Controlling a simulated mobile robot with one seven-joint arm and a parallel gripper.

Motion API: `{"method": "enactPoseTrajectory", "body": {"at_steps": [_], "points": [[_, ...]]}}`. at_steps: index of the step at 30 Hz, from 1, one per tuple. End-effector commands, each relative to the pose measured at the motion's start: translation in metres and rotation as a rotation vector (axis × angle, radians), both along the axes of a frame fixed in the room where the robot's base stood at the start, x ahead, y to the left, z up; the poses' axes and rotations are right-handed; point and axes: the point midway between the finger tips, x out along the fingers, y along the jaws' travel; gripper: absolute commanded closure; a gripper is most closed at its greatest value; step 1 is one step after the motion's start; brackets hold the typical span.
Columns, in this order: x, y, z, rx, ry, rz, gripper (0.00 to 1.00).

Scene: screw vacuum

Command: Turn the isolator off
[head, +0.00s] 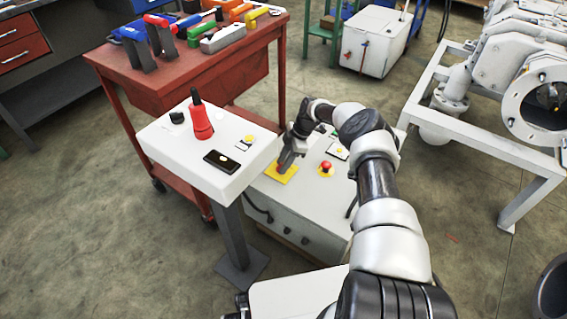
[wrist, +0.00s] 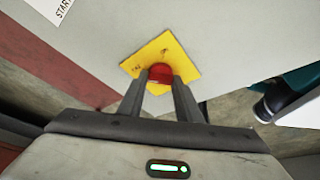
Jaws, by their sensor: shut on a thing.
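The isolator is a red knob on a yellow plate (head: 281,174) on top of the white control box (head: 312,210). In the wrist view the red knob (wrist: 160,73) sits on the yellow plate (wrist: 185,58). My gripper (head: 287,160) reaches down onto it from above; in the wrist view my gripper (wrist: 160,90) has one finger on each side of the knob and is shut on it. The lower part of the knob is hidden behind the fingers. Marks on the plate are too small to read surely.
A red emergency button (head: 326,165) on yellow stands just right of my gripper. A white pedestal panel (head: 180,150) with a red handheld device (head: 201,122) is close on the left. A red tool cart (head: 180,68) is behind it. White pump machinery (head: 500,70) stands at right.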

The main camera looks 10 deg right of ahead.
Motion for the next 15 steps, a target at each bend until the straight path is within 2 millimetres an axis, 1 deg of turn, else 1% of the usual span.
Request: {"method": "enactPoseTrajectory", "body": {"at_steps": [14,15], "points": [[0.0005,-0.0011,-0.0004,-0.003,-0.002,0.016,0.91],[0.0005,-0.0011,-0.0004,-0.003,-0.002,0.016,0.67]]}}
